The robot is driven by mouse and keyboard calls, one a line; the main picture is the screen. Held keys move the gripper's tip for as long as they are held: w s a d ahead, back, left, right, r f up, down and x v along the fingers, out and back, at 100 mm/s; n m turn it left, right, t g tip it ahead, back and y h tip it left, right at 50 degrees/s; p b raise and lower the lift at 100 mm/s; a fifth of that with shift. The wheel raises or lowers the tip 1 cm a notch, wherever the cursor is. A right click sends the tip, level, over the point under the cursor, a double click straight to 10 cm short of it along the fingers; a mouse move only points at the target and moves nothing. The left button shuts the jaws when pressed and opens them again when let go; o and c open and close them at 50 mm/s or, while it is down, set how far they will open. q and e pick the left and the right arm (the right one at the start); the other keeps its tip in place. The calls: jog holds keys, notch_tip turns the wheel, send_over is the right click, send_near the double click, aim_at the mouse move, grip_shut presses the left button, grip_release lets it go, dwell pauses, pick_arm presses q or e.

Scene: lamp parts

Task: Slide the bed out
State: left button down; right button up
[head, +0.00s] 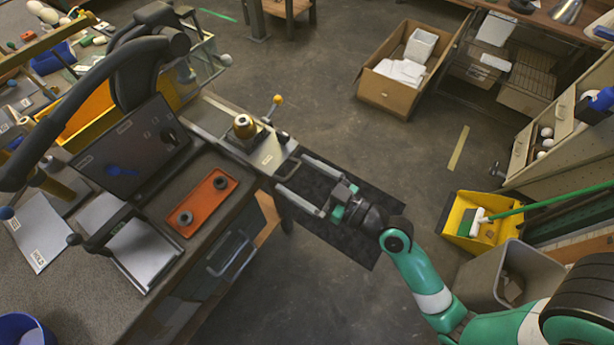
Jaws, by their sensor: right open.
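The bed appears to be the pale metal plate (268,157) on a slide at the bench's right edge. It carries a brass-coloured round part (243,127) and a lever with a yellow knob (277,100). A dark loop handle (287,168) is at its front end. My right gripper (291,172) comes from the lower right. Its two long fingers are spread apart, with the tips on either side of the handle. I cannot tell whether they touch it. My left gripper is not in view.
An orange tray (203,202) with two dark rings lies on the bench near a dark tilted panel (128,150). A dark mat (350,246) lies on the floor under my right gripper. A cardboard box (388,92) and a yellow dustpan (466,222) stand farther right.

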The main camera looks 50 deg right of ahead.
jog(key=s+b, duration=0.2)
jog(key=s, duration=1)
jog(key=shift+d, duration=0.15)
jog(key=shift+w, duration=0.1)
